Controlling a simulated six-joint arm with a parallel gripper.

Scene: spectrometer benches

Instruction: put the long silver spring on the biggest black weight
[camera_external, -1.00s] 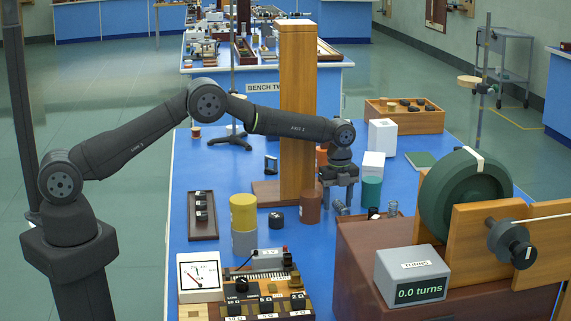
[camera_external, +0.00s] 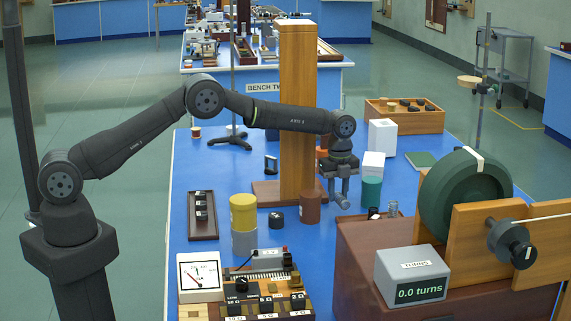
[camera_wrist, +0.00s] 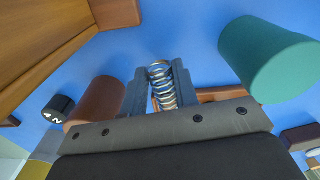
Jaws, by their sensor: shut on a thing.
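My gripper (camera_external: 341,203) is above the blue bench, right of the wooden post. In the wrist view, my gripper (camera_wrist: 158,72) is shut on a silver spring (camera_wrist: 162,87), whose coils show between the fingers. In the outside view the spring is hard to tell from the fingers. A black weight (camera_external: 277,219) stands on the bench left of the brown cylinder; in the wrist view a black weight marked 4 N (camera_wrist: 57,109) shows at left. Smaller black weights (camera_external: 201,206) stand in a brown tray (camera_external: 203,234) farther left.
The wooden post (camera_external: 297,110) and brown cylinder (camera_external: 310,208) stand left of my gripper; a green cylinder (camera_external: 371,191) stands right. Another coil (camera_external: 393,209) is by the wheel's brown base (camera_external: 350,260). Yellow and grey cylinders (camera_external: 243,215) are stacked left of the black weight.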

